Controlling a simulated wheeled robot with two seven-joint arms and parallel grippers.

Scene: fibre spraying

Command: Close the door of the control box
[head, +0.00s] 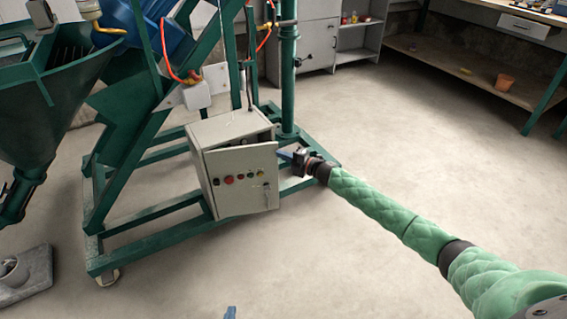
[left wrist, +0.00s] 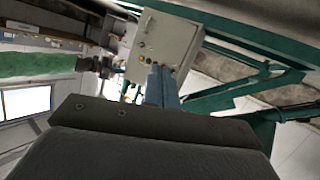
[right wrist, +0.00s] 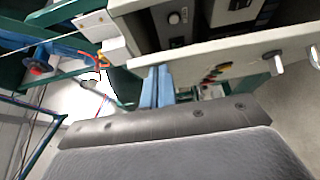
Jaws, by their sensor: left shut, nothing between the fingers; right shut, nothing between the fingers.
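The control box (head: 215,133) is a pale grey cabinet on the green frame, its door (head: 243,182) partly open with a gap along the top. The door carries several coloured buttons and a latch. My right gripper (head: 284,154) is shut and empty at the door's right edge; in the right wrist view its blue fingers (right wrist: 157,87) reach the door (right wrist: 200,62), with the box's inside components behind it. I cannot tell whether they touch. My left gripper (head: 230,312) shows only blue fingertips at the bottom edge; in the left wrist view its fingers (left wrist: 162,87) are shut and empty, pointing towards the box (left wrist: 160,40).
The green machine frame (head: 150,215) surrounds the box, with a hopper (head: 40,110) at left. A green post (head: 288,80) rises behind the box. Shelves and a workbench (head: 480,70) stand at the back. The concrete floor in front is mostly clear.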

